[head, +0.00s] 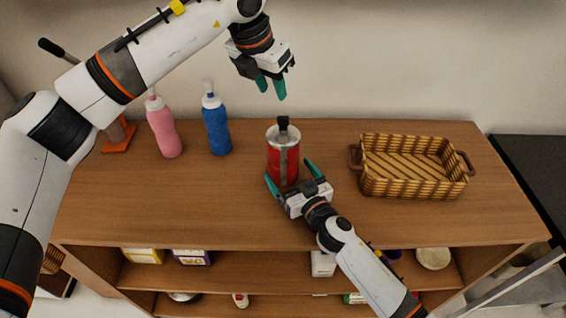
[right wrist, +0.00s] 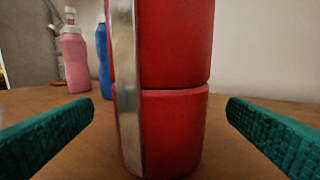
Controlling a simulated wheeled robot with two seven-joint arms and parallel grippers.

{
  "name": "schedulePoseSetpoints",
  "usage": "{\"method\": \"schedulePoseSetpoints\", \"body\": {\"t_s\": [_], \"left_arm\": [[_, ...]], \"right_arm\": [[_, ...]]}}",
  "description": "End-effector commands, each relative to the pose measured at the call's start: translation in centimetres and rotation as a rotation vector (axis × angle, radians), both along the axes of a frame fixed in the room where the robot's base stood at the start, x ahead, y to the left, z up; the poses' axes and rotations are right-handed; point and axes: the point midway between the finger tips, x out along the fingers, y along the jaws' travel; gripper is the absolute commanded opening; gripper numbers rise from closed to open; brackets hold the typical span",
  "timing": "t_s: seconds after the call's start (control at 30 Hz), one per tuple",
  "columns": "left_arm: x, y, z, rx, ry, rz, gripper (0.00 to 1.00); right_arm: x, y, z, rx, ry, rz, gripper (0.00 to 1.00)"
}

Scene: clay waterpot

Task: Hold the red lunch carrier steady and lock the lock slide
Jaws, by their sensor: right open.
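The red lunch carrier (head: 283,161) stands upright on the wooden table. It has a silver lid, a metal strap down its side and a dark piece on top (head: 283,127), which may be the lock slide. My right gripper (head: 289,172) is open at the carrier's near side, low down. In the right wrist view the carrier (right wrist: 178,85) stands between the two green fingers, with a gap on each side. My left gripper (head: 272,93) is above the carrier, slightly left, with fingers pointing down and apart from it. Its fingertips look close together, and I cannot tell its opening.
A pink bottle (head: 163,128) and a blue bottle (head: 216,127) stand left of the carrier. A wicker basket (head: 414,168) with handles sits on the right. The table (head: 230,215) is clear in front. Shelves below hold several small items.

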Motion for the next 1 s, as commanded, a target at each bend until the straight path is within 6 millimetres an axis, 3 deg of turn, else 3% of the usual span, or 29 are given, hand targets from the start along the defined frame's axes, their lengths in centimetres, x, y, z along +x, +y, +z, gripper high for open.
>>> {"method": "schedulePoseSetpoints", "body": {"t_s": [0.3, 0.67, 1.0], "left_arm": [[0.0, 0.0, 0.0, 0.000, 0.000, 0.000, 0.36], [0.0, 0.0, 0.0, 0.000, 0.000, 0.000, 0.36], [0.0, 0.0, 0.0, 0.000, 0.000, 0.000, 0.36]], "right_arm": [[3.5, 1.9, -0.1, 0.000, 0.001, -0.001, 0.97], [3.9, 2.1, 0.0, 0.000, 0.002, -0.001, 0.97], [3.9, 2.1, 0.0, 0.000, 0.002, -0.001, 0.44]]}}
